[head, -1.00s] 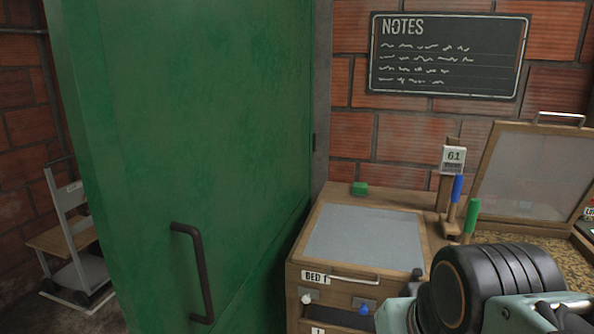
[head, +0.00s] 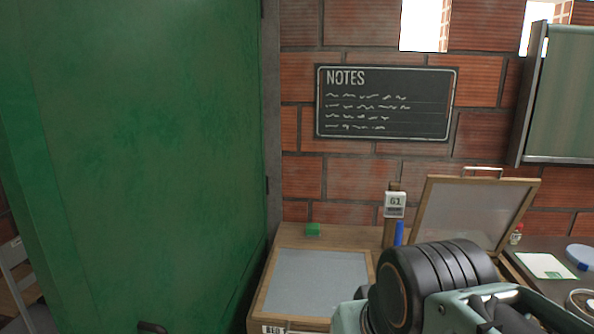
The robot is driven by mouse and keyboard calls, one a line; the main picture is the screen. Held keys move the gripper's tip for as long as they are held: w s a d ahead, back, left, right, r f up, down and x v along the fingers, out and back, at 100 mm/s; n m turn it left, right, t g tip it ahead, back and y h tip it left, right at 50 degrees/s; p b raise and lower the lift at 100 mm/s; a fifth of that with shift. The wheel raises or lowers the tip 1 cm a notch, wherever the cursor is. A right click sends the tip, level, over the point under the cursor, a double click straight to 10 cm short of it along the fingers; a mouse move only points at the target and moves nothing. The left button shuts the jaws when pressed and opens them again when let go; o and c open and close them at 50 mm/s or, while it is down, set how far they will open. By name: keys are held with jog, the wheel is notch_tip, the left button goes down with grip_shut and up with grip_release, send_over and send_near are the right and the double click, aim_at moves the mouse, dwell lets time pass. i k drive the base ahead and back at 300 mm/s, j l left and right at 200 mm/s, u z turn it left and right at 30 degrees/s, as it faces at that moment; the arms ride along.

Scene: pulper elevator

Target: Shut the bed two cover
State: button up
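A wood-framed cover with a pale translucent panel (head: 470,218) stands raised, leaning back, at the back right of the wooden bench. A metal handle (head: 482,169) is on its top edge. No label for this bed can be read, but it stands to the right of the bed marked BED 1. The bed below the raised cover is mostly hidden behind my arm. My arm's black ribbed joint and pale green links fill the lower right. My gripper is not in view.
The bed one cover (head: 318,284) lies flat and shut. A post with a "61" display (head: 395,204) and a blue-handled tool (head: 399,233) stand between the beds. A green door (head: 140,150) blocks the left. A dark table with dishes (head: 548,266) is at right.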

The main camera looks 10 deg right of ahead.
aim_at(533, 184)
jog(key=z, duration=1.3)
jog(key=i+l+u, duration=0.1)
jog(key=i, duration=0.3)
jog(key=i+l, duration=0.15)
jog(key=i, duration=0.25)
jog(key=i+l, duration=0.1)
jog(key=l, duration=0.45)
jog(key=i+j+u, duration=0.1)
jog(key=j, duration=0.4)
